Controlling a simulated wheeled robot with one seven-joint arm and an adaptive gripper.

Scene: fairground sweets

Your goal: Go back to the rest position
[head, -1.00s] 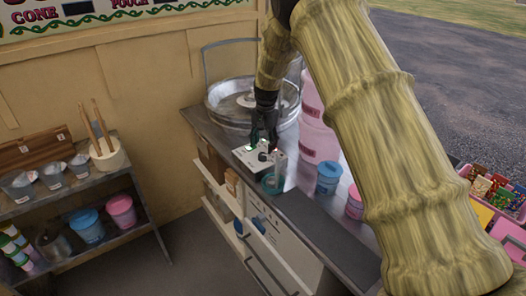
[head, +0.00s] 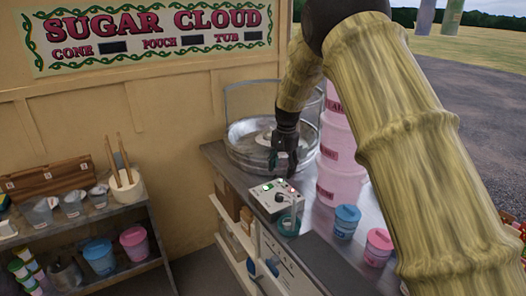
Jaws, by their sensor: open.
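My gripper (head: 283,163) is at the end of my bamboo-patterned arm, in the middle of the head view. It is open and I see nothing between its fingers. It hangs above the counter, in front of the metal floss pan (head: 245,152) and just behind the control box (head: 279,197). The control box is pale, with knobs and a small green light. The gripper appears apart from the box. My arm hides part of the counter and the right side of the pan.
Pink stacked tubs (head: 340,165) stand close right of my gripper. A blue tub (head: 346,221) and a pink tub (head: 379,246) stand on the counter (head: 325,250). A teal ring (head: 287,223) lies by the box. A shelf (head: 120,212) with scoops and tubs is at left.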

